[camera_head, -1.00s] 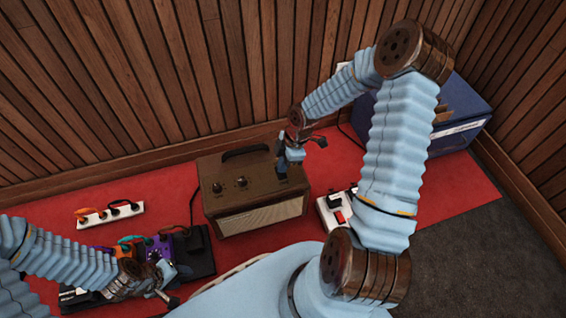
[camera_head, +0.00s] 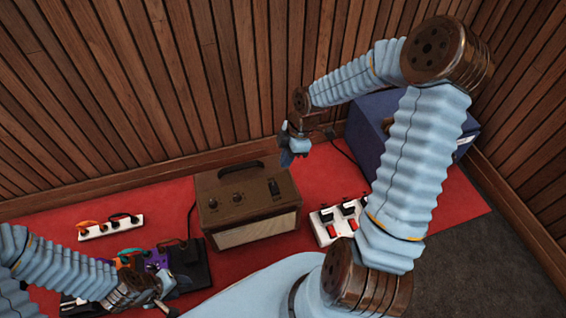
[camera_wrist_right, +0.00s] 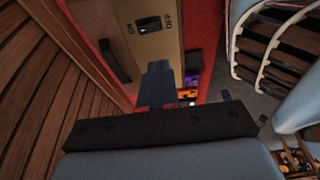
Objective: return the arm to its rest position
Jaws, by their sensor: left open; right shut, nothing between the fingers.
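My right arm reaches in from the right in the head view. Its gripper (camera_head: 287,158) hangs above and behind the right back corner of the brown amplifier (camera_head: 247,207), apart from it. In the right wrist view its fingers (camera_wrist_right: 157,85) are together with nothing between them. Beyond them the amplifier's panel (camera_wrist_right: 160,45) shows a black rocker switch marked ON and OFF (camera_wrist_right: 148,25). My left gripper (camera_head: 166,300) is low at the lower left, open, by the black pedalboard (camera_head: 190,265). The arm partly hides the board.
A white power strip (camera_head: 110,226) with several plugs lies on the red mat (camera_head: 345,180). A white switch box (camera_head: 338,218) with red switches stands right of the amplifier. A blue case (camera_head: 368,125) is behind my right arm. Wooden walls close the back and right.

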